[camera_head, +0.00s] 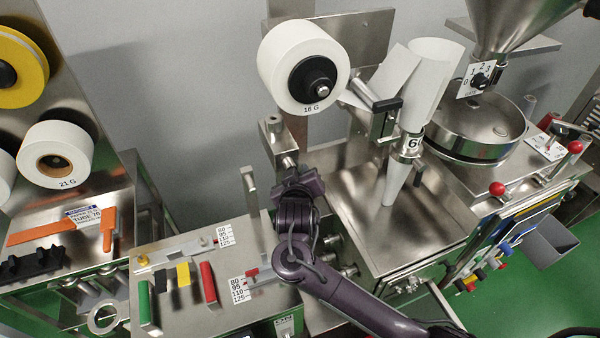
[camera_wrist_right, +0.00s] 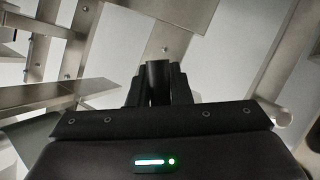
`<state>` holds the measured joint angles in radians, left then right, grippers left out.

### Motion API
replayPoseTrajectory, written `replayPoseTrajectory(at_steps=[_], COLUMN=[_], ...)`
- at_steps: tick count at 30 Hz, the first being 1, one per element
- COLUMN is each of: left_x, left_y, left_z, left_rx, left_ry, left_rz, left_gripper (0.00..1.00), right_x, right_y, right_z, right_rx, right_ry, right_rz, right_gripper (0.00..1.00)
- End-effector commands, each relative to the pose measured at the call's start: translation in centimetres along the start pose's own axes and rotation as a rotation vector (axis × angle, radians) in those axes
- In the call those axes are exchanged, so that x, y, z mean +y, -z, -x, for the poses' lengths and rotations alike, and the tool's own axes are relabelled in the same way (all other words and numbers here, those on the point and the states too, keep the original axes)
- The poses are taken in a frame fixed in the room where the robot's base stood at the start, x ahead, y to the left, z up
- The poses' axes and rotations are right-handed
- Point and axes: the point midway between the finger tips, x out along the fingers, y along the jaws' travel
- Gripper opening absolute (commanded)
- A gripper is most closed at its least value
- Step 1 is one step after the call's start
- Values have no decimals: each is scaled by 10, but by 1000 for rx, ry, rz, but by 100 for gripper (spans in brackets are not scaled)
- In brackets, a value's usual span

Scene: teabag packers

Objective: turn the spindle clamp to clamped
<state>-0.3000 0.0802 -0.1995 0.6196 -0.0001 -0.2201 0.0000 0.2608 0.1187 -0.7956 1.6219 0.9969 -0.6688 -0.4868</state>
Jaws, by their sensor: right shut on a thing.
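In the right wrist view, the fingers of my right gripper (camera_wrist_right: 158,88) are shut on a dark upright cylinder (camera_wrist_right: 157,72). I cannot tell for sure that this cylinder is the spindle clamp, nor which way the clamp is turned; my wrist covers that spot in the head view. My left gripper is not in view.
A panel with coloured handles (camera_head: 208,282) lies at lower left. Metal bars surround my gripper in the wrist view (camera_wrist_right: 60,97).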

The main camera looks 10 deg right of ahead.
Motion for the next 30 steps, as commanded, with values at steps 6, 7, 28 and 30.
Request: replayPoseTrajectory(at_steps=[6, 7, 28, 30], left_x=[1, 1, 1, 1], left_y=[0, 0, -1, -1], left_z=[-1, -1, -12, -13], left_rx=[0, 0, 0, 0], left_ry=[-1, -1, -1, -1], left_rz=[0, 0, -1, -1], left_gripper=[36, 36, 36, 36], right_x=[-8, -9, -26, -26], right_y=[-2, -2, 1, 1], right_z=[2, 2, 7, 7], right_rx=[-31, -37, -109, -110], right_ry=[69, 79, 258, 263], right_rz=[-125, -146, -464, -470], right_gripper=[0, 0, 0, 0])
